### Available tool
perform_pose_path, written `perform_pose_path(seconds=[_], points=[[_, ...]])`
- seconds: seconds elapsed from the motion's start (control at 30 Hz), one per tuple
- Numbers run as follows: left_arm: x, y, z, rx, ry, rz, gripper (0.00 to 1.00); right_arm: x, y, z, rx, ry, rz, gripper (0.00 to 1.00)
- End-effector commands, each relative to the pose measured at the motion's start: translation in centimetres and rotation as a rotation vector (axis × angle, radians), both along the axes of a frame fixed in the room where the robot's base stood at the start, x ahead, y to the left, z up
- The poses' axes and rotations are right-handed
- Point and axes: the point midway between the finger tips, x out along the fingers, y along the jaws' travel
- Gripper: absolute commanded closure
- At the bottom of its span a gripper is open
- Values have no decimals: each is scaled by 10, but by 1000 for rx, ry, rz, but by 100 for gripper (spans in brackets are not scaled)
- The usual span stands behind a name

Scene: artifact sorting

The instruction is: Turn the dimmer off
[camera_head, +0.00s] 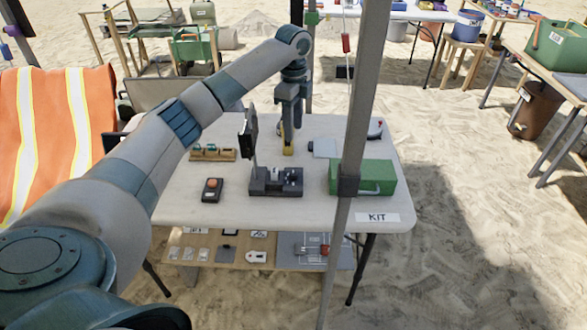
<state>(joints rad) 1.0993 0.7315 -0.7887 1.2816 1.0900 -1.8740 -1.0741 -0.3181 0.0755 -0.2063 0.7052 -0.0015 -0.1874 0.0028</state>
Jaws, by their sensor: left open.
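I cannot tell for sure which item is the dimmer. A small dark box with an orange knob (211,189) lies at the table's front left. A dark grey device (276,182) with small fittings on top and a thin upright panel (249,132) beside it stands at the middle front. My left gripper (289,145) points down behind the grey device, above the table. It is open, with a small yellow piece (288,151) at its tips; I cannot tell whether that piece touches it. My right gripper is out of view.
A green box (362,177) stands at the right of the white table (215,213), behind a grey pole (349,150) that crosses the view. A wooden rack (212,155) sits at the back left. A lower shelf (207,262) holds small parts. Sand is clear at right.

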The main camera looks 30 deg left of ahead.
Motion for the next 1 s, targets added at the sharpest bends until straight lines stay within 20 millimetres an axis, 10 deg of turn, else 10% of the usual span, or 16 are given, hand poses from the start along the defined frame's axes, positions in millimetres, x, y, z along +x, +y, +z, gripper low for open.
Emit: perform_pose_path(seconds=[0.27,0.63,1.0], points=[[-1,0,-25,1,4,1,60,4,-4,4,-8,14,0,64],[-1,0,-88,0,4,1,60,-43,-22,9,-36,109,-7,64],[-1,0,-150,0,3,2,60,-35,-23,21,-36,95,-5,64]])
